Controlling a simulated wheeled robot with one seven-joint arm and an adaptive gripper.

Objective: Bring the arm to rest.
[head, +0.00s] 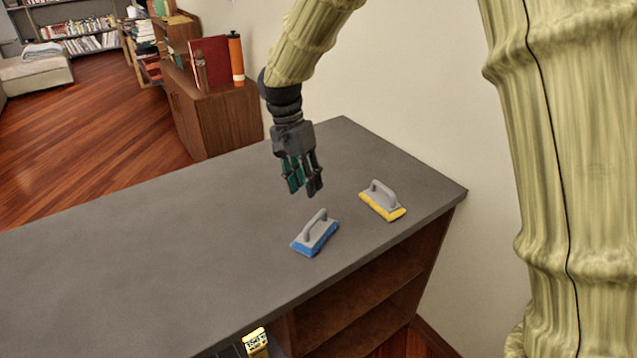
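My gripper (304,189) hangs from my arm, pointing down, above the grey countertop (150,260). Its dark fingers look close together, and I cannot tell whether they are open or shut. I see nothing held between them. A blue-edged scrubber with a grey handle (315,236) lies on the counter just in front of my gripper. A yellow-edged scrubber with a grey handle (382,201) lies to its right, near the counter's right end. Both scrubbers appear apart from my gripper.
A wall (430,120) stands behind the counter's right end. A wooden cabinet (210,115) with a red book (211,65) and an orange bottle (236,58) stands beyond. A small yellow object (256,343) shows at the bottom edge. The counter's left side is clear.

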